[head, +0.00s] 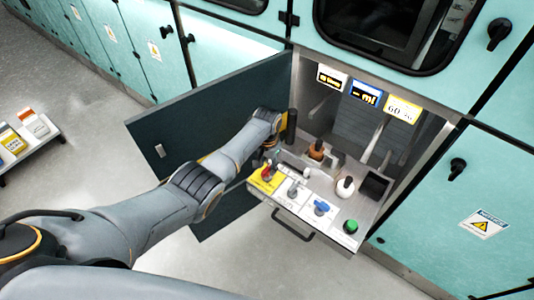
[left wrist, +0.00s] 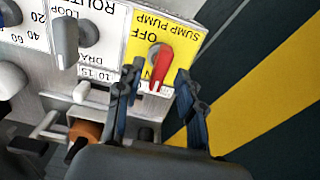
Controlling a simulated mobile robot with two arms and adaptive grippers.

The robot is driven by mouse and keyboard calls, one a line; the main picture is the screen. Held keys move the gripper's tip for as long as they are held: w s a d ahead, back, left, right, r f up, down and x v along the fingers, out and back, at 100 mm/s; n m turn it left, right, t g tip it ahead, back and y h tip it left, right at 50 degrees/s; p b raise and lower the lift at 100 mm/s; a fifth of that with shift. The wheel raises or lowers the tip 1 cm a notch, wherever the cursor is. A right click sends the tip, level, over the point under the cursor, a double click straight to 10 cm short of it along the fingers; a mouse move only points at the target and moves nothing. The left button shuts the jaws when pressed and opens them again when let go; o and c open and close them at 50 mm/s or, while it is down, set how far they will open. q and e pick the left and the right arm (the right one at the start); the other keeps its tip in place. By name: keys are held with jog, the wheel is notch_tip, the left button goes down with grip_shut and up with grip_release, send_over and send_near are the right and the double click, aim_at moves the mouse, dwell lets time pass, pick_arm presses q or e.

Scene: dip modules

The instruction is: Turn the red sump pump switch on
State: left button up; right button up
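The red sump pump switch (head: 266,173) sits on the yellow label at the left end of the pulled-out panel. In the left wrist view the red handle (left wrist: 163,66) lies between the two dark fingers of my left gripper (left wrist: 158,80). The fingers are apart, one on each side of the handle, and I see no clear contact. The yellow label reads SUMP PUMP and OFF, upside down in this view; part of it is hidden. My right gripper is not in view.
Beside the red switch are a grey switch (head: 292,190), a blue switch (head: 321,207) and a green button (head: 350,227). Orange (head: 316,150) and white (head: 345,187) knobs stand behind. An open dark cabinet door (head: 205,120) is behind my left arm. A handle (head: 292,226) is on the panel front.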

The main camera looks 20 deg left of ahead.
aim_at(267, 169)
pick_arm(q)
notch_tip(267, 169, up, 11)
dwell(0.4)
jog(key=shift+s, duration=0.1)
dwell(0.3)
jog(key=s+a+f+n+t, duration=0.1)
jog(key=s+f, duration=0.1)
jog(key=s, duration=1)
jog(key=s+f+t, duration=0.2)
jog(key=s+f, duration=0.1)
jog(key=s, duration=0.9)
jog(key=s+a+r, duration=0.3)
jog(key=s+r, duration=0.3)
jog(key=s, duration=0.3)
notch_tip(267, 169, down, 28)
jog(key=s, duration=0.2)
jog(key=s+a+f+g+b, duration=0.1)
jog(key=s+a+f+g, duration=0.1)
jog(key=s+f, duration=1.4)
jog(key=shift+s+a+b, duration=0.15)
jog(key=shift+a+b, duration=0.1)
jog(key=shift+b, duration=0.05)
